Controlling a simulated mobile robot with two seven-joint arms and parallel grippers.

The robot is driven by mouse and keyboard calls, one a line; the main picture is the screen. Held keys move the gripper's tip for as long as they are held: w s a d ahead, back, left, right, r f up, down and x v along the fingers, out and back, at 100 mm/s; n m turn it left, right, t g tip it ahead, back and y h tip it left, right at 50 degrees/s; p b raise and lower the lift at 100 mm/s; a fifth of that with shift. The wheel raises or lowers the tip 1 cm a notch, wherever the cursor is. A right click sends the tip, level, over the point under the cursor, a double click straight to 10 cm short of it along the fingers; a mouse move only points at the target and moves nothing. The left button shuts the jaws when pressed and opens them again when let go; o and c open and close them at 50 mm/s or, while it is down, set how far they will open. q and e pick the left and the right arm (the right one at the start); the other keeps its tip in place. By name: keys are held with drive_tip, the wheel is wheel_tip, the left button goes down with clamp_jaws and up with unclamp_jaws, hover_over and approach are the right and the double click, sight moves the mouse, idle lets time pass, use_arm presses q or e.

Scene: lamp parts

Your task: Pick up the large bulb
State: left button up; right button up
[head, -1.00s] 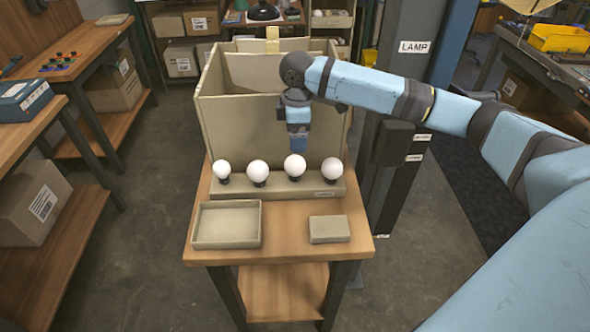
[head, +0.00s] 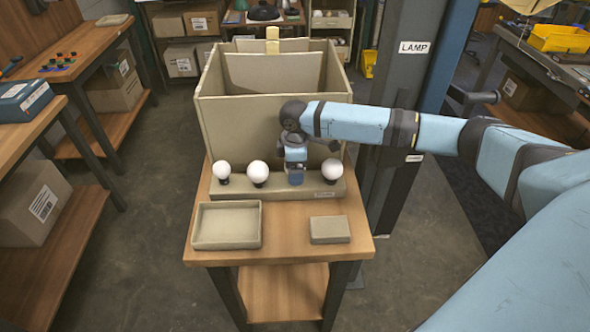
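White round bulbs with dark bases stand in a row on a beige holder (head: 312,193) on the small wooden table. The left bulb (head: 222,170) looks smallest. The second bulb (head: 258,171) and the right-end bulb (head: 333,170) look similar and bigger. The third bulb from the left is hidden by my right gripper (head: 295,180), which points down at its spot. The fingers are too small and covered to tell whether they are open or shut, or touching the bulb. My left gripper is out of view.
A tall beige open box (head: 250,140) stands close behind the holder. A shallow empty tray (head: 228,240) and a small beige box (head: 330,230) are at the front of the table (head: 285,235). A dark post marked LAMP (head: 400,90) rises at the right.

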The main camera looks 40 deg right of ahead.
drive_tip(key=c, duration=0.9)
drive_tip(key=shift+r, duration=0.15)
